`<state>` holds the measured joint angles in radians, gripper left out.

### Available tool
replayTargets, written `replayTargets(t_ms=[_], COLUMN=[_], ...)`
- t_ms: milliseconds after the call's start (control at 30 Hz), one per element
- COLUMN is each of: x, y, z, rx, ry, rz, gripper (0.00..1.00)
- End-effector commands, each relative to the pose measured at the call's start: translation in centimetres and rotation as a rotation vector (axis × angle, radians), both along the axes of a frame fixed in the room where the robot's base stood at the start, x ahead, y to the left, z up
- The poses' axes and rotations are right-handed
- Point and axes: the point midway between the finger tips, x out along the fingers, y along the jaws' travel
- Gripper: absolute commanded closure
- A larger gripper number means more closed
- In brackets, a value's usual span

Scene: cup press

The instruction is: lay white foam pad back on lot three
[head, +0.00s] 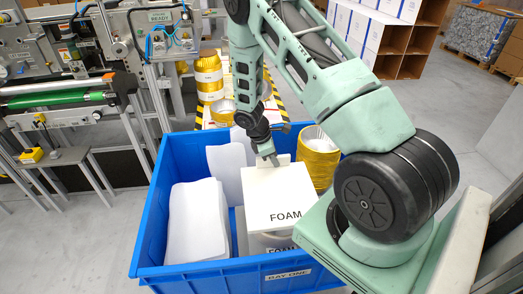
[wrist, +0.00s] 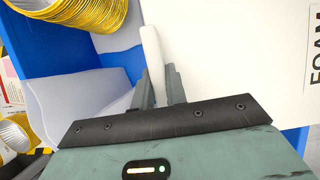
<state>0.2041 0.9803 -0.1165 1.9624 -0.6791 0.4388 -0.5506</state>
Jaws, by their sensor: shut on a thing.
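A white foam pad (head: 275,190) marked FOAM is in the blue bin, over another white piece (head: 272,240) with a FOAM label. Whether the two touch is unclear. My gripper (head: 270,158) is at the pad's far edge. In the wrist view, the gripper fingers (wrist: 159,88) close on a thin upright white strip (wrist: 152,55) at the edge of the foam pad (wrist: 230,60). No label reading lot three is readable.
The blue bin (head: 160,215) bears a BAY ONE label. White sheets (head: 195,220) stand at its left, and a stack of gold ring-like pieces (head: 318,155) at its back right. More gold stacks (head: 209,78) stand behind. A conveyor machine (head: 60,95) is at left.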

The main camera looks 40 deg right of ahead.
Motion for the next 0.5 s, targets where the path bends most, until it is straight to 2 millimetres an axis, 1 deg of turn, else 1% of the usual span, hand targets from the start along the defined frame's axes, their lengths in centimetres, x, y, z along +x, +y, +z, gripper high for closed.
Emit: replayTargets(t_ms=[167, 267, 500], x=[0.0, 0.0, 0.0], y=[0.0, 0.0, 0.0], z=[-0.7, -1.4, -4.0], rx=[0.0, 0.0, 0.0], ry=[0.0, 0.0, 0.0], rz=[0.0, 0.001, 0.0], gripper=[1.0, 1.0, 1.0])
